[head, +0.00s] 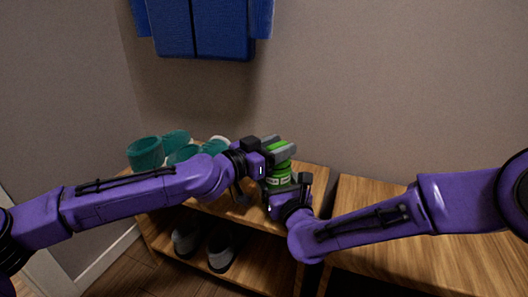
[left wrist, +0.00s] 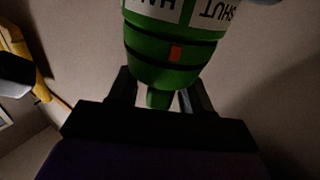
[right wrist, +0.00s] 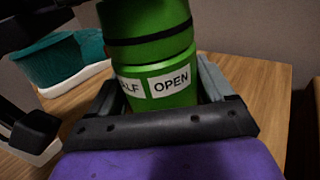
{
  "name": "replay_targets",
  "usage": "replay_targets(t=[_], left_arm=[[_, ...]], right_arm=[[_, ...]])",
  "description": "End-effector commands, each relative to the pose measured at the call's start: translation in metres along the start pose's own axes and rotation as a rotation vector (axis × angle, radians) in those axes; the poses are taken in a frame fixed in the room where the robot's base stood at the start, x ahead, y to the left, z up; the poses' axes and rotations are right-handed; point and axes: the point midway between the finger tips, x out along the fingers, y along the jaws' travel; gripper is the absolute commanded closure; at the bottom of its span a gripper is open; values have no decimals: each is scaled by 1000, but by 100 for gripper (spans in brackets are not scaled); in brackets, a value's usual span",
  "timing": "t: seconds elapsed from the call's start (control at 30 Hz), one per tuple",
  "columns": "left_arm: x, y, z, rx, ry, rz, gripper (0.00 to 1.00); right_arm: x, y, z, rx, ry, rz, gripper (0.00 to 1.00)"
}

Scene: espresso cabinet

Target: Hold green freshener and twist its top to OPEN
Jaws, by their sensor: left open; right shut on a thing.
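The green freshener (head: 279,171) stands upright above the shelf bench, largely covered by my grippers in the head view. In the left wrist view its top (left wrist: 170,68) appears upside down, with an orange mark, a narrow knob and white labels reading SHUT and part of HALF. My left gripper (head: 278,150) is open at the top, with its fingers on either side of the knob. My right gripper (head: 285,190) is shut on the freshener's lower body. The right wrist view shows that body (right wrist: 160,75) between the fingers, with the OPEN label facing the camera.
Teal shoes (head: 146,153) stand on the bench top at the left. Grey shoes (head: 221,250) are on the lower shelf. Blue clothing (head: 205,28) hangs on the wall above. A wooden surface (head: 430,265) lies to the right, under my right arm, clear where visible.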

Motion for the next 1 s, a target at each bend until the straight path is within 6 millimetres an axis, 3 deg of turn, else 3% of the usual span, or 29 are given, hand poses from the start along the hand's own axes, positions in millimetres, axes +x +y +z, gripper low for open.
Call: replay_targets(t=[0.2,0.4,0.77,0.87,0.97,1.0], left_arm=[[-58,-1,-1,0,3,-4,51],[-94,-1,0,0,1,-3,51],[-103,0,0,-2,0,-1,51],[-103,-2,9,-16,-12,-3,51],[-106,-6,22,-94,-16,-10,51],[-108,-6,23,-244,-14,-12,51]], right_arm=[[0,0,0,0,-1,-1,67],[0,0,0,0,-1,-1,67],[0,0,0,0,-1,-1,67],[0,0,0,0,-1,-1,67],[0,0,0,0,-1,-1,67],[0,0,0,0,-1,-1,67]])
